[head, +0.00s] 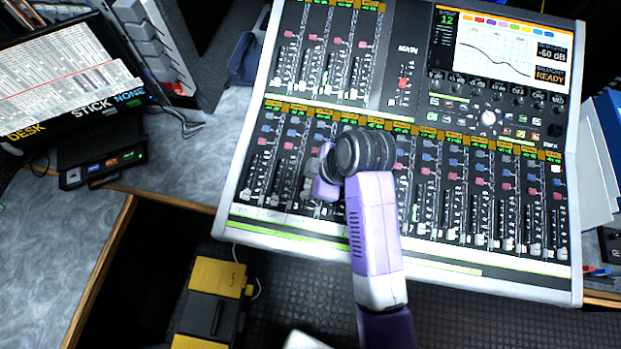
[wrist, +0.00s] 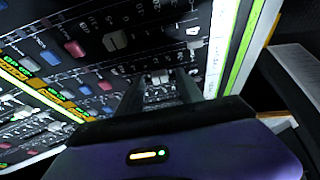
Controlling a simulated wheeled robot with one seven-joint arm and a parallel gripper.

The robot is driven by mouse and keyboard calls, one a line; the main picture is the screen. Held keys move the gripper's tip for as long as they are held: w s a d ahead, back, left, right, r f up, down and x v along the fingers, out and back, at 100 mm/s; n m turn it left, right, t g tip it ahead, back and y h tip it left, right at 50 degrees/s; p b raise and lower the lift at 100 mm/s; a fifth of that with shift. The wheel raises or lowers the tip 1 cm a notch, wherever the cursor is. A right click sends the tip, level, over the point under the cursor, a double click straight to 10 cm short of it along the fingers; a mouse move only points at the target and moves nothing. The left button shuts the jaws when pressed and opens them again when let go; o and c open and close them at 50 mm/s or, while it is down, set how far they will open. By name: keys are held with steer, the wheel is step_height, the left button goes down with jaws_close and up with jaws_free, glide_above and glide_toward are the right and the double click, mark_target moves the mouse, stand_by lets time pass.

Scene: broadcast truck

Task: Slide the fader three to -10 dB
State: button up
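The mixing console (head: 228,195) fills the right half of the head view, with a lower bank of fader strips along its front. My gripper (head: 322,180) is over the left part of that bank, mostly hidden by my wrist. In the wrist view my gripper (wrist: 161,78) has two dark fingers apart, pointing at the panel. A pale fader cap (wrist: 160,76) lies between the fingertips, with no clear contact seen. Its strip number is not readable, so I cannot tell whether it is fader three. Another fader cap (wrist: 115,40) stands to the left on a neighbouring strip.
Neighbouring caps and red and blue knobs crowd around my gripper. A tilted screen (head: 62,78) stands at the left. A yellow and black case (head: 212,300) sits below, left of my arm.

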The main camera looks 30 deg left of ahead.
steer(key=v, duration=0.7)
steer(key=shift+d+r+b, duration=0.2)
steer(key=shift+r+b, duration=0.15)
steer(key=shift+b, duration=0.05)
stand_by(0.4)
